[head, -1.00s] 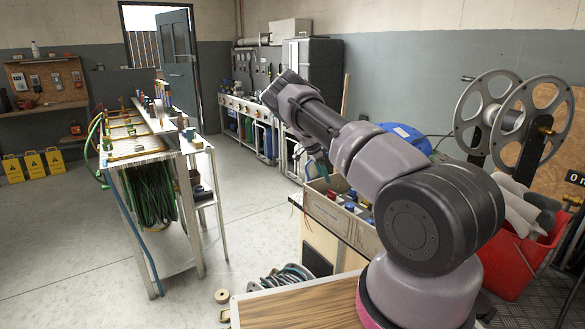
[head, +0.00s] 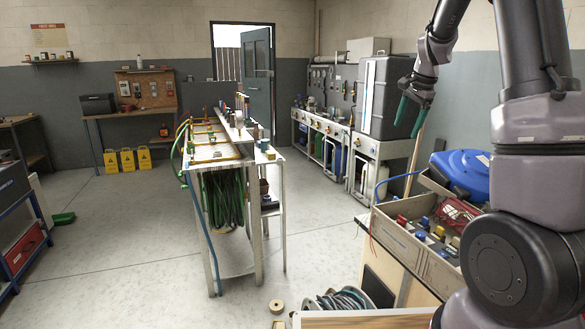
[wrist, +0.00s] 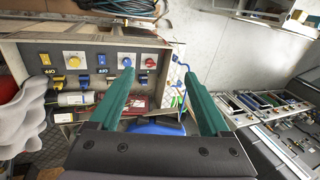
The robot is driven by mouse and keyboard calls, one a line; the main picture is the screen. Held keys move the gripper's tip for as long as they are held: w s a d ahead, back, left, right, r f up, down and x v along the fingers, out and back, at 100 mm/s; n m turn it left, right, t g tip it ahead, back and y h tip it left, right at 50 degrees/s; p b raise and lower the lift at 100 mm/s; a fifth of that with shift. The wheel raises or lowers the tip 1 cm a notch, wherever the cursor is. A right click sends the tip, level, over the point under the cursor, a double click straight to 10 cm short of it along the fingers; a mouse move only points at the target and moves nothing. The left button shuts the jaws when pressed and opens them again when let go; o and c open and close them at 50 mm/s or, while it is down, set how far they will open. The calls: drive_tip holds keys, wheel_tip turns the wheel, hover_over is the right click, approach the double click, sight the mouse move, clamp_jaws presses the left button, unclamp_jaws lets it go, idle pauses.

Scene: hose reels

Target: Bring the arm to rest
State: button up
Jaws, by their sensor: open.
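My gripper (head: 411,112) hangs at the upper right in the head view, pointing down from my raised, folded arm. Its two green fingers are spread apart and hold nothing. In the wrist view my gripper (wrist: 160,100) shows both fingers open, with the bin and panel area beyond and below them. No object is between the fingertips. The fingers appear apart from the things below.
A grey bin (head: 415,240) with coloured fittings and a blue hose reel (head: 462,172) stand under my arm. A hose rack table (head: 228,165) stands in the middle. A hose coil (head: 340,300) lies near the front.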

drive_tip(key=s+a+r+n+t+y, duration=0.1)
drive_tip(key=s+a+r+n, duration=0.25)
drive_tip(key=s+r, duration=0.55)
drive_tip(key=s+a+n+t, duration=0.1)
drive_tip(key=s+a+n, duration=0.1)
drive_tip(key=s, duration=0.9)
drive_tip(key=s+a+n+t, duration=0.1)
drive_tip(key=s+a+n, duration=0.2)
drive_tip(key=s, duration=0.9)
drive_tip(key=shift+a+n+t, duration=0.35)
drive_tip(key=shift+a+t, duration=0.05)
drive_tip(key=shift+a, duration=0.55)
drive_tip(key=shift+r, duration=0.1)
